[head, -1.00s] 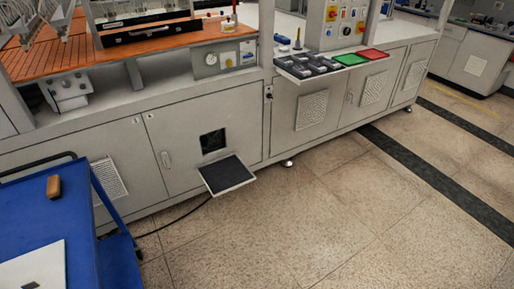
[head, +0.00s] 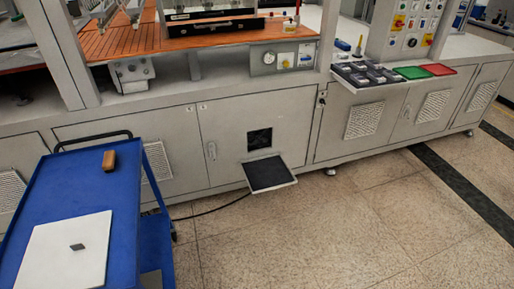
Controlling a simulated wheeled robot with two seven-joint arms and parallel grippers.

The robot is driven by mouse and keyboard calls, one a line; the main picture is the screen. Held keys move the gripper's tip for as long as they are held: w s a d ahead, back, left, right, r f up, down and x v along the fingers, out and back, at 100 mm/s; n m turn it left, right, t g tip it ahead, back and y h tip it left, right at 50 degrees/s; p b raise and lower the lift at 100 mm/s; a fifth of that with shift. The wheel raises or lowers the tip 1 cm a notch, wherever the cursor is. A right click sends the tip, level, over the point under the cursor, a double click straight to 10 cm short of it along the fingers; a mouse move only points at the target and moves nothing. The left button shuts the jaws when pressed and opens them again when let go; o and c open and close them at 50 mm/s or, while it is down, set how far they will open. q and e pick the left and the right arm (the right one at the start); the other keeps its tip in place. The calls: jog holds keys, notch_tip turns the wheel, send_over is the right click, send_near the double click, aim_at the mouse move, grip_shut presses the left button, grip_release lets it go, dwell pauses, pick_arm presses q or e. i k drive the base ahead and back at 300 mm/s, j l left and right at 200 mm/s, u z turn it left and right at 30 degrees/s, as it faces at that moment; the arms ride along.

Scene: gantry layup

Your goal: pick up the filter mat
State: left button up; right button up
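A dark, flat filter mat in a light frame (head: 270,174) juts out, tilted, below a square dark opening (head: 260,139) in the grey cabinet front. It is just above the floor. Whether the mat is separate from its frame cannot be told at this size. Neither of my grippers is in view.
A black cable (head: 215,209) lies on the floor. The tiled floor (head: 330,240) in front of the cabinet is clear.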

aim_at(72, 253)
jog(key=u, duration=1.75)
